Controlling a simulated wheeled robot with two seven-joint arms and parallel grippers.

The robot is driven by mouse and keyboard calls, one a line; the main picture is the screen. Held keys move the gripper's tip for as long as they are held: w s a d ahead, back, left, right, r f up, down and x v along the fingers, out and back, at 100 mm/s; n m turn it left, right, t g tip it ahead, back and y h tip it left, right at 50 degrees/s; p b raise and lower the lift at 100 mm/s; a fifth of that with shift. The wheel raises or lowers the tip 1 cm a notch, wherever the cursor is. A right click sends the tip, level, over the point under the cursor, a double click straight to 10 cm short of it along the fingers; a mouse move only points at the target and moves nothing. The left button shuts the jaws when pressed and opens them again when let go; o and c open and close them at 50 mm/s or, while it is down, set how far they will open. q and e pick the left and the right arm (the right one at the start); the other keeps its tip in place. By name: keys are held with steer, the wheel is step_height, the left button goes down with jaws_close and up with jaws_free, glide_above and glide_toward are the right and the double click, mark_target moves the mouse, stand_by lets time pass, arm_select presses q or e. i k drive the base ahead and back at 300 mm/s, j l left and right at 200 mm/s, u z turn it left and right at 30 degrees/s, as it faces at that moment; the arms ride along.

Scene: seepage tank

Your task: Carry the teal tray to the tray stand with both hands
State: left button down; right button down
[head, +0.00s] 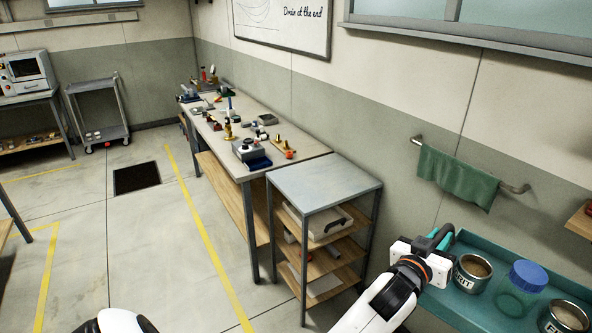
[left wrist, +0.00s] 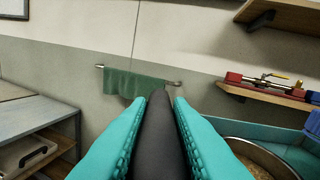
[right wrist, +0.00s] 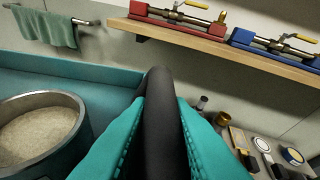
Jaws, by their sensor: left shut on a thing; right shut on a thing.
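The teal tray (head: 465,297) is at the lower right of the head view, partly cut off. It bears a can of grit (head: 472,273), a clear jar with a blue lid (head: 520,288) and another labelled can (head: 567,318). My left gripper (head: 441,238) is shut on the tray's dark handle (left wrist: 153,135) at its near left end. My right gripper (right wrist: 155,125) is outside the head view; in its wrist view it is shut on another dark handle (right wrist: 160,100). A grey-topped shelf unit (head: 325,185), perhaps the tray stand, has a bare top, left of the tray.
A long workbench (head: 290,160) with several tools stands behind the shelf unit. A green towel (head: 457,178) hangs on a wall rail beyond the tray. A wooden wall shelf (right wrist: 220,45) holds red and blue valve fittings.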

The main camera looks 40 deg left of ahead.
mark_target(323, 178)
steer(key=i+j+u, duration=0.1)
steer(key=j, duration=0.35)
steer(key=i+j+u, duration=0.1)
steer(key=j, duration=0.3)
steer(key=i+j+u, duration=0.1)
steer(key=j, duration=0.3)
steer(key=i+j+u, duration=0.1)
steer(key=j, duration=0.3)
steer(key=i+j+u, duration=0.25)
steer(key=i, duration=0.35)
steer(key=i+u, duration=0.25)
steer(key=i, duration=0.35)
steer(key=i+l+u, duration=0.15)
steer(key=i+l, duration=0.2)
